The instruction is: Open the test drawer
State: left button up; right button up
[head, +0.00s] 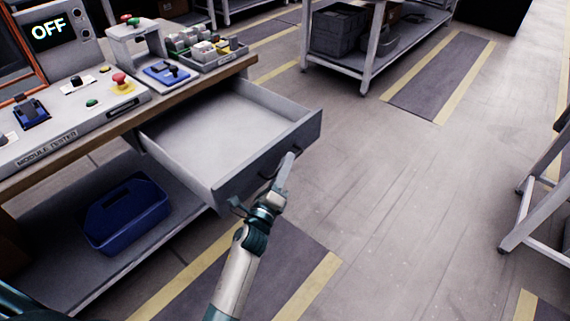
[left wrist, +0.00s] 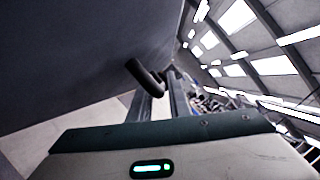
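The test drawer (head: 265,160) under the workbench is pulled well out, and its pale inside looks empty. Its front carries a dark handle (head: 268,168). My left gripper (head: 287,166) is at the handle, outside the drawer front. In the left wrist view, the dark curved handle (left wrist: 146,78) runs in between the two grey fingers (left wrist: 164,98). The fingers are close together with the handle in the narrow gap, so the gripper looks shut on it. The drawer front (left wrist: 80,50) fills the upper left there. My right gripper is in neither view.
The module tester (head: 75,125) stands on the bench (head: 190,88), with a display reading OFF (head: 50,29). A blue bin (head: 126,214) sits on the lower shelf. Another table with dark crates (head: 340,30) stands behind. The floor (head: 390,190) right of the drawer is clear.

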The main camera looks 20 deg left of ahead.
pick_arm(q)
jog(key=shift+s, duration=0.1)
